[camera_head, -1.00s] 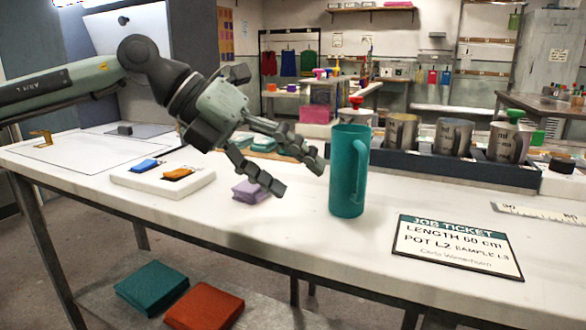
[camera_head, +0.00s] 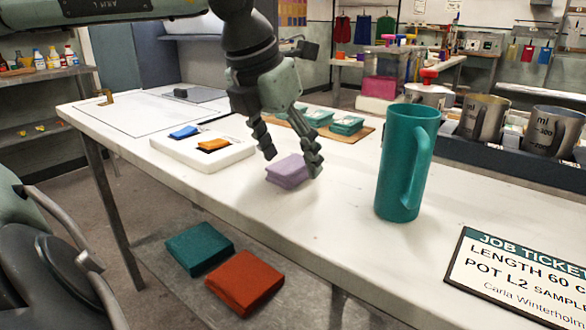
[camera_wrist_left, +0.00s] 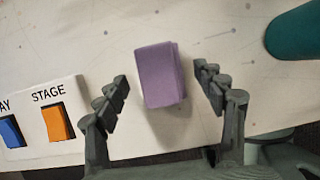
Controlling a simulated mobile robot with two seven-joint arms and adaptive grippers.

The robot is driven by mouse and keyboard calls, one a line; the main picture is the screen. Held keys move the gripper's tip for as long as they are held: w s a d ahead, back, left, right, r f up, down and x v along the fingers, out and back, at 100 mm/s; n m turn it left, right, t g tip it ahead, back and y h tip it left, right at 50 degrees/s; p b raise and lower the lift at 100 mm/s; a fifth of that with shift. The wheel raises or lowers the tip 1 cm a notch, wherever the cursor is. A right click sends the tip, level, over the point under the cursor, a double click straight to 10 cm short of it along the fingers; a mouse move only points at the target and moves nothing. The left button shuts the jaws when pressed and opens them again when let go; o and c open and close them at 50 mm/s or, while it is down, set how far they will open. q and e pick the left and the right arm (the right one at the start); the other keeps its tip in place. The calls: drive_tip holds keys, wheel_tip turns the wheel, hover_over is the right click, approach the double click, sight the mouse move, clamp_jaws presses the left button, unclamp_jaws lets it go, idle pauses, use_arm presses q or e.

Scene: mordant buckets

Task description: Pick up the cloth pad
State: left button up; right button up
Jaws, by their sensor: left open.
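The cloth pad (camera_head: 288,171) is a folded lilac block lying on the white table in the head view. It also shows in the left wrist view (camera_wrist_left: 160,75), upright in the picture between the fingers. My left gripper (camera_head: 292,166) is open and points down at the pad, with one finger on each side of it. In the left wrist view my left gripper (camera_wrist_left: 164,88) shows a gap between each finger and the pad, and nothing is held. My right gripper is not clearly shown.
A tall teal jug (camera_head: 402,165) stands right of the pad. A white tray (camera_head: 205,160) with blue and orange pieces lies left. Green pads (camera_head: 345,125) sit on a board behind. The job ticket (camera_head: 515,275) lies at front right. Teal and red folded cloths lie on the lower shelf.

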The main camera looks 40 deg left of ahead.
use_arm(q)
drive_tip(key=shift+w+f, duration=0.1)
drive_tip(key=shift+f, duration=0.15)
drive_tip(key=c, duration=0.9)
drive_tip(key=shift+r, duration=0.1)
